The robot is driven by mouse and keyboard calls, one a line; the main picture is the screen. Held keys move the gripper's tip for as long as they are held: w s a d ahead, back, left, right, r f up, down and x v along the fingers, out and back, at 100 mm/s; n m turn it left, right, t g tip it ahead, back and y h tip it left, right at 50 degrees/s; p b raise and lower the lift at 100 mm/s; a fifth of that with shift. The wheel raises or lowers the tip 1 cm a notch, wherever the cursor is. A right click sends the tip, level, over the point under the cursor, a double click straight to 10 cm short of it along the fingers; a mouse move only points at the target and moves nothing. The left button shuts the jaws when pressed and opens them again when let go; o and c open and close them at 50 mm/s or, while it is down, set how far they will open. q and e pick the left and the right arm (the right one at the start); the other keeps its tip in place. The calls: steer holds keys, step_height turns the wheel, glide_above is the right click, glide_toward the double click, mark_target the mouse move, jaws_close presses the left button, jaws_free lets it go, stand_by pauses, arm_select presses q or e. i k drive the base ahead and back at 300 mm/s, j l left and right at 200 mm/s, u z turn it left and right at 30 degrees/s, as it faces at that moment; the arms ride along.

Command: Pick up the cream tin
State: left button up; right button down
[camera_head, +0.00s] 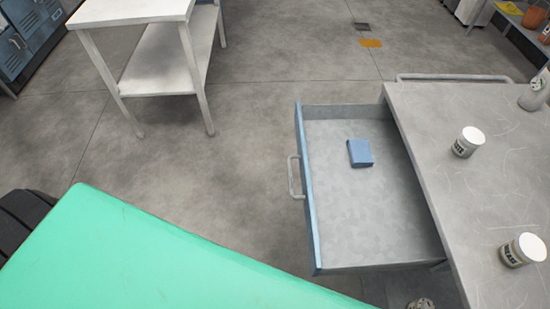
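One tin (468,142) is farther back, near the left edge of the top. The other tin (523,250) is nearer, by the right edge of the picture. The lettering is too small to read surely. Neither of my grippers is in view, and nothing is seen touching the tins.
The cabinet's drawer (365,235) is pulled out to the left, with a blue box (359,153) inside. A spray-type bottle (535,95) stands at the top's far right. A white table (165,60) stands at the back left. Floor between table and drawer is clear.

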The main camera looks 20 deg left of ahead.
mark_target(508, 253)
steer(key=k+j+u, duration=0.1)
steer(key=u, duration=0.2)
steer(key=k+z, duration=0.1)
steer(key=z, duration=1.65)
